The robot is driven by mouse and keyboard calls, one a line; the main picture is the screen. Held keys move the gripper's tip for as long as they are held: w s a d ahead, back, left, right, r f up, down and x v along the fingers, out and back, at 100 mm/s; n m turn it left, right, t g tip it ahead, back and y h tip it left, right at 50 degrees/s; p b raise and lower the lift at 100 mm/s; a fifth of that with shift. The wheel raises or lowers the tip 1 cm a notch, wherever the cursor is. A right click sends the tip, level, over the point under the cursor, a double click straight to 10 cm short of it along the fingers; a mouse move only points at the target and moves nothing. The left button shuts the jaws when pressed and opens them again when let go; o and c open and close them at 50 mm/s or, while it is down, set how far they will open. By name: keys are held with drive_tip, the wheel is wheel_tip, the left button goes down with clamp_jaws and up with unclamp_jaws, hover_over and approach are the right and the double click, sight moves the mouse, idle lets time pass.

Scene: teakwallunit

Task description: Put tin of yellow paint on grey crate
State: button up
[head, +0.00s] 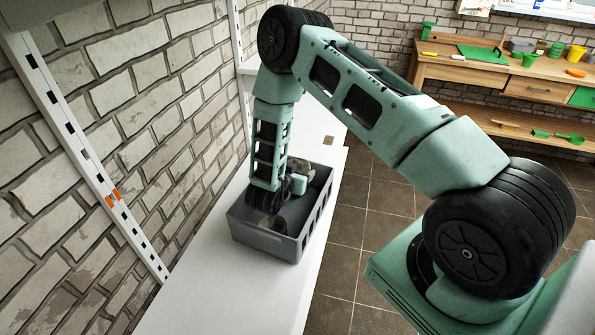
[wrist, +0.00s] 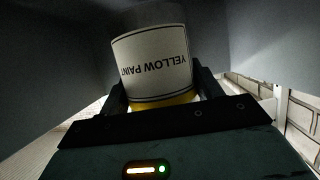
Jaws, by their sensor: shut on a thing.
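The tin of yellow paint (wrist: 150,62) is in the wrist view, with a white label reading YELLOW PAINT upside down and a yellow band at the near end. My gripper (wrist: 160,88) is shut on it, one finger on each side. In the head view the grey crate (head: 262,242) stands on a white shelf, and my gripper (head: 279,205) reaches down inside its walls. A round shape in the crate by the gripper may be the tin; it is dark and partly hidden. I cannot tell whether the tin touches the crate floor.
The white shelf (head: 205,285) has free room in front of the crate. A brick wall (head: 110,130) runs along its left. A wooden workbench (head: 470,75) with green and yellow items stands at the back right, across the tiled floor.

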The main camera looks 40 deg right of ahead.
drive_tip(key=shift+f+b, duration=0.45)
drive_tip(key=shift+f, duration=0.1)
drive_tip(key=o, duration=1.2)
drive_tip(key=shift+s+f, duration=0.15)
drive_tip(key=shift+f, duration=0.05)
drive_tip(key=shift+o, duration=0.2)
drive_tip(key=shift+r, duration=0.2)
drive_tip(key=r+b+v, duration=0.1)
drive_tip(key=v, duration=0.6)
drive_tip(key=shift+a+r, duration=0.15)
drive_tip(key=shift+a, duration=0.1)
